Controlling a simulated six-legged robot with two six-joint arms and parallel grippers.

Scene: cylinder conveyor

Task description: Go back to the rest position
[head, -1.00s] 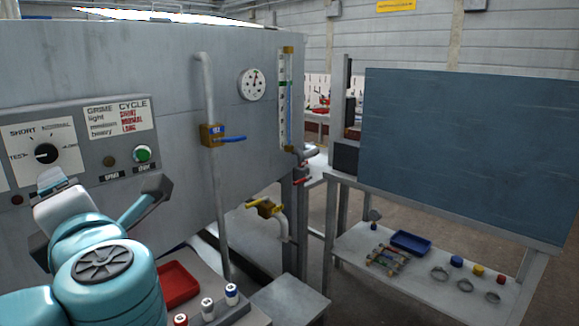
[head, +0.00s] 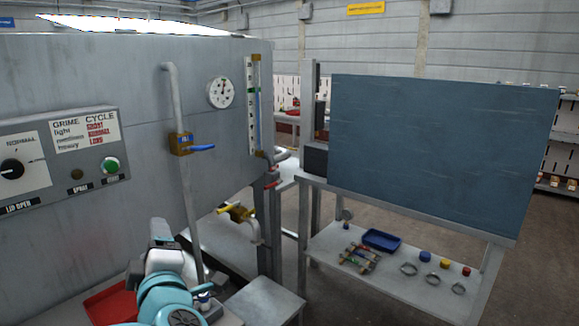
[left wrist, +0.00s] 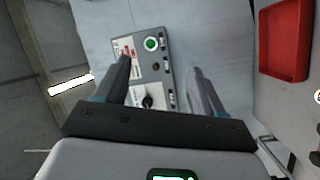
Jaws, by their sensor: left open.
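My left arm enters at the bottom of the head view. Its gripper (head: 160,236) is small there, in front of the grey machine (head: 130,200) and above the red tray (head: 108,305). In the left wrist view the two fingers of my left gripper (left wrist: 163,82) are spread apart with nothing between them. Beyond them shows the control panel (left wrist: 145,80) with its green button and black dial. The panel also shows at the left of the head view (head: 60,158). My right gripper is in neither view.
A blue-valved pipe (head: 182,143) and a yellow-handled valve (head: 238,213) stick out from the machine. A bench with a blue-grey board (head: 430,150) stands to the right. Its lower shelf (head: 400,290) holds a blue tray (head: 381,240), rings and small caps. Floor shows between machine and bench.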

